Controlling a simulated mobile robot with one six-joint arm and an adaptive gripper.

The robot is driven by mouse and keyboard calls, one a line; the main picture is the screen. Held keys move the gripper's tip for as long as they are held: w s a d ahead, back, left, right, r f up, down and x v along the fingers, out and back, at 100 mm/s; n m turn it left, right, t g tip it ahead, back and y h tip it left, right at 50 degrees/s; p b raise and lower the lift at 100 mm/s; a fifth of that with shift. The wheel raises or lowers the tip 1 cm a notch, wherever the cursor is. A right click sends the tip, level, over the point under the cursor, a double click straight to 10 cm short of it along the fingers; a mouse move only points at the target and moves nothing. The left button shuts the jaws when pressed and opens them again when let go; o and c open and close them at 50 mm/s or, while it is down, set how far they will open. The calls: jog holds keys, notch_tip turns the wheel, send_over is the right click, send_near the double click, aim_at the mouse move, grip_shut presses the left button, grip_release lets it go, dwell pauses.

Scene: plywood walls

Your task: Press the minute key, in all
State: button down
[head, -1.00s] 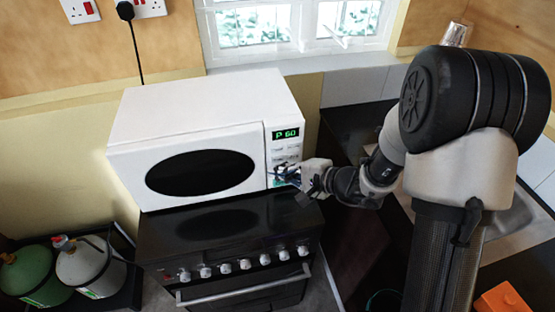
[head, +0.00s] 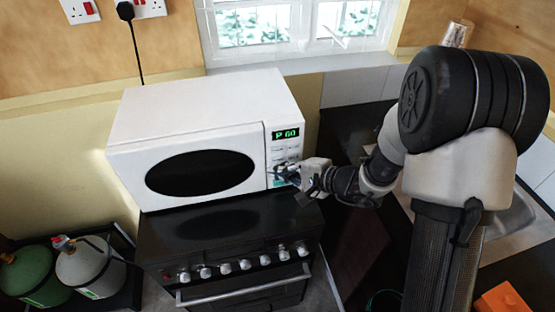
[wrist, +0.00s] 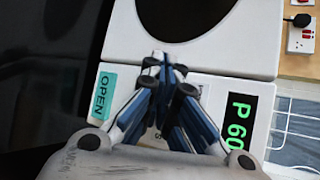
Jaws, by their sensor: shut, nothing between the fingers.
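The white microwave (head: 205,120) stands on the black stove, and its panel display (head: 287,133) glows green with "P 60". The display also shows in the wrist view (wrist: 237,122). Below it are small pale keys (head: 279,150), too small to read, so I cannot tell which is the minute key. A teal OPEN key (wrist: 104,95) is at the panel's bottom. My gripper (wrist: 167,68) is shut and empty in front of the panel, hiding several keys in the wrist view. In the head view my gripper (head: 277,172) is at the lower panel; I cannot tell whether it touches.
The stove (head: 230,230) has a dark top and a row of knobs below the microwave. Two gas cylinders (head: 90,268) stand at the lower left. A window (head: 295,25) is behind. A wall socket with a black plug (head: 125,10) is at the upper left.

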jog(key=shift+w, duration=0.1)
dwell(0.4)
jog(key=shift+w+a+b, duration=0.15)
jog(key=shift+w+b, duration=0.2)
jog(key=shift+b, duration=0.05)
jog(key=shift+w+a+b, duration=0.1)
jog(key=shift+w+b, duration=0.2)
jog(key=shift+w, duration=0.05)
dwell(0.5)
jog(key=shift+s, duration=0.15)
jog(key=shift+s+d+b, duration=0.25)
jog(key=shift+s+b, duration=0.3)
jog(key=shift+s, duration=0.1)
jog(key=s+b, duration=0.1)
jog(key=s, duration=0.1)
jog(key=s+d+b, duration=0.1)
jog(key=s, duration=0.1)
jog(key=shift+s+d, duration=0.15)
jog(key=shift+s, duration=0.25)
dwell(0.7)
